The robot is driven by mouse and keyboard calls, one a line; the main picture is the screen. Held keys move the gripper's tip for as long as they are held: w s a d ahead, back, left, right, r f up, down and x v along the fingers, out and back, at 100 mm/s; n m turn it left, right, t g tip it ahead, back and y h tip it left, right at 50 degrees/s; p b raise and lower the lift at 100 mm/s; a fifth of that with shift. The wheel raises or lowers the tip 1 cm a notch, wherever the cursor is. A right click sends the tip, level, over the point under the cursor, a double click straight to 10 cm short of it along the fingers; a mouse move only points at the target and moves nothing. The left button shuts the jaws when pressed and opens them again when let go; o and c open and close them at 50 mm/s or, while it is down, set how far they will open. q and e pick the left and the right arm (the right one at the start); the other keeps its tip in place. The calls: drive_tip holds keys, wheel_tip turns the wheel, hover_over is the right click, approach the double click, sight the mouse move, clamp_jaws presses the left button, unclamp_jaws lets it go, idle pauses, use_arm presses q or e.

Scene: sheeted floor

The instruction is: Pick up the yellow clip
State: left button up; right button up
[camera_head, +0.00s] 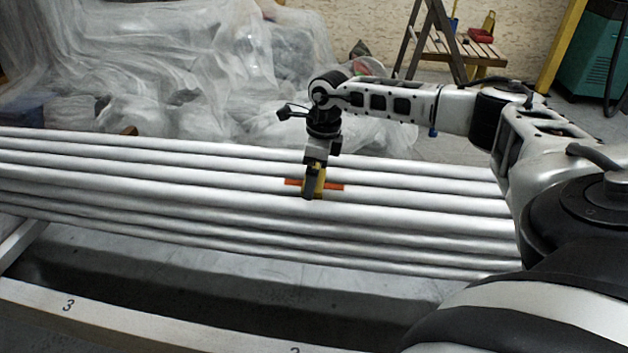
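The yellow clip (320,180) is in the head view near the middle, at the white pipes, mostly hidden by my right gripper. An orange-red strip (336,186) sticks out to both sides of it along the pipes. My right gripper (313,192) comes down from above, with its dark fingers at the clip and over its left part. I cannot tell whether the fingers are closed on it or only around it. My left gripper is not in view.
Several long white pipes (150,190) run side by side across the view. A numbered beam (150,325) lies in front. Plastic sheeting (190,70) covers a heap behind. A wooden stepladder (450,50) and a green machine (595,50) stand at the back right.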

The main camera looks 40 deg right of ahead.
drive_tip(key=shift+c, duration=0.7)
drive_tip(key=c, duration=0.9)
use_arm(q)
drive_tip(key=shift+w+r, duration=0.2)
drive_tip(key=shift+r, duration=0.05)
use_arm(e)
drive_tip(key=shift+r, duration=0.1)
drive_tip(key=shift+r, duration=0.1)
